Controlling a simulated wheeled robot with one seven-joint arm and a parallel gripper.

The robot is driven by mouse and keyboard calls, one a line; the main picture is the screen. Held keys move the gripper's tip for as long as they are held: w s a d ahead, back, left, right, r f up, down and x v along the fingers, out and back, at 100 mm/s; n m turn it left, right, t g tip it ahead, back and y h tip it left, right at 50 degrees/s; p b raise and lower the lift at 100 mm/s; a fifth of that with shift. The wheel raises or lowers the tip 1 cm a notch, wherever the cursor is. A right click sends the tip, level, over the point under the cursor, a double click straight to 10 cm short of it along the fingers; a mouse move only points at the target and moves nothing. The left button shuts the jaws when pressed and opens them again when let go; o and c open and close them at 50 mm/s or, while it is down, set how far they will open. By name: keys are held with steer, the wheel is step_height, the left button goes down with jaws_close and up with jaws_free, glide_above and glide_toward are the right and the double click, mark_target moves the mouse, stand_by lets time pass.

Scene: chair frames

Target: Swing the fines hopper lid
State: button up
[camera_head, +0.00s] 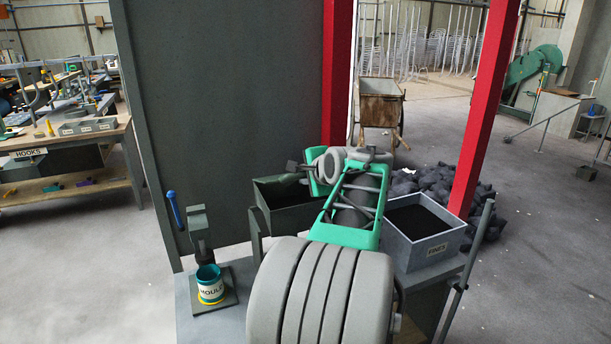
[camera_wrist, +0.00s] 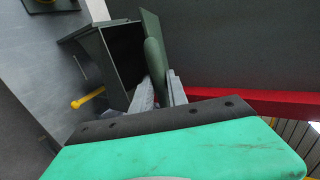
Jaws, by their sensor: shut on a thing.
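The fines hopper is a dark green box (camera_head: 287,212) left of my green wrist in the head view. It also shows in the wrist view (camera_wrist: 88,62), where its dark inside is visible. Its lid (camera_wrist: 149,28) is a thin green panel, seen nearly edge-on and standing away from the opening. My gripper (camera_wrist: 160,88) is shut on the lid, with a pale grey finger on each side of its lower, rounded part. In the head view my arm hides much of the grip; the exact lid angle cannot be told.
A grey bin marked FINES (camera_head: 430,250) holds dark material to the right. A cup marked MOULD (camera_head: 210,287) stands under a small press at left. A grey panel (camera_head: 230,110) and red posts (camera_head: 480,110) stand close behind. A yellow-knobbed lever (camera_wrist: 88,98) sticks out beside the hopper.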

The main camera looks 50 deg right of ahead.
jaws_close()
steer(key=shift+s+a+f+b, duration=0.15)
steer(key=shift+s+f+b, duration=0.1)
steer(key=shift+f+b, duration=0.55)
steer(key=shift+s+a+f+b, duration=0.2)
steer(key=shift+f+b, duration=0.4)
steer(key=shift+f, duration=0.45)
steer(key=shift+s+a+f+b, duration=0.1)
steer(key=shift+s+f+b, duration=0.15)
steer(key=shift+f+b, duration=0.55)
steer(key=shift+f, duration=0.1)
steer(key=f+b, duration=0.2)
steer(key=f, duration=0.1)
steer(key=shift+s+f, duration=0.15)
steer(key=shift+s, duration=0.05)
steer(key=shift+o, duration=1.4)
jaws_free()
steer(key=shift+f, duration=0.15)
steer(key=o, duration=0.5)
